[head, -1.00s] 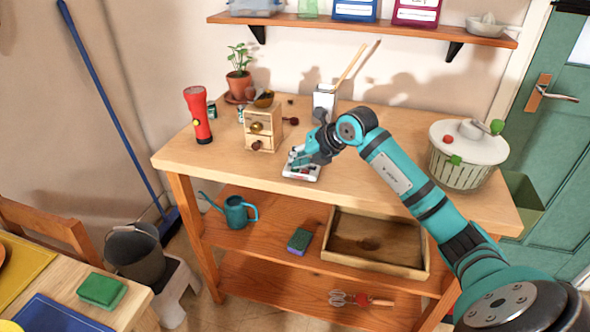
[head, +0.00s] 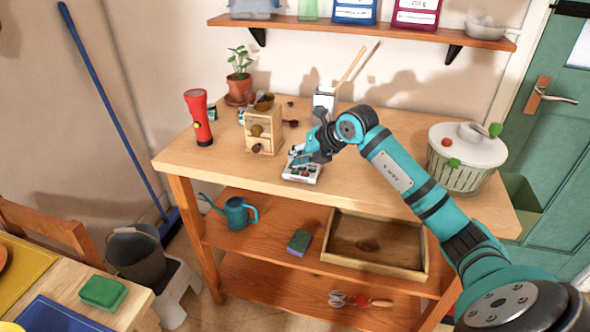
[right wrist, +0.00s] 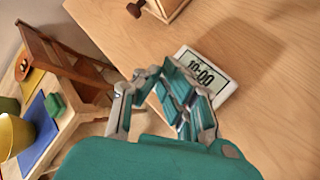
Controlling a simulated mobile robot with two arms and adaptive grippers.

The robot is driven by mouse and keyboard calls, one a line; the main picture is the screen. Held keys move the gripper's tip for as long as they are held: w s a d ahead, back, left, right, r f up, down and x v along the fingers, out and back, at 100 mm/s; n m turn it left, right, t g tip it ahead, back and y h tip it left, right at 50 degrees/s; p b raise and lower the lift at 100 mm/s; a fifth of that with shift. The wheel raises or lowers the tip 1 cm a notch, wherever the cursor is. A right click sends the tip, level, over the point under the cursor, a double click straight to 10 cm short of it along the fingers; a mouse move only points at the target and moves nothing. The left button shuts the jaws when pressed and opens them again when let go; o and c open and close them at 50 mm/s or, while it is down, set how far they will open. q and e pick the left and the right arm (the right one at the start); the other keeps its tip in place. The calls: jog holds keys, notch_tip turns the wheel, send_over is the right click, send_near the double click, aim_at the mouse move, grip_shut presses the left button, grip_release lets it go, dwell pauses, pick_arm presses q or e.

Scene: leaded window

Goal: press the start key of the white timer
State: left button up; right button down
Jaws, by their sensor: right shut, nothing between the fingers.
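The white timer (head: 303,174) lies on the wooden workbench near its front edge, with small coloured keys on its face. In the right wrist view the timer (right wrist: 222,87) shows a display reading 10:00, and my fingers hide part of its face, so its keys cannot be made out there. My right gripper (head: 299,157) is shut and empty, at the back left part of the timer. It also shows in the right wrist view (right wrist: 170,82). I cannot tell whether its tips touch the timer. My left gripper is not in view.
A small wooden drawer box (head: 263,130), a red torch (head: 199,118) and a potted plant (head: 239,80) stand left of the timer. A white container (head: 325,97) stands behind it. A salad spinner (head: 466,158) stands at the right. The bench front around the timer is clear.

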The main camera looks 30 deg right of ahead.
aim_at(297, 172)
notch_tip(297, 172, up, 5)
jog(key=p, duration=0.3)
jog(key=shift+p, duration=0.35)
dwell(0.8)
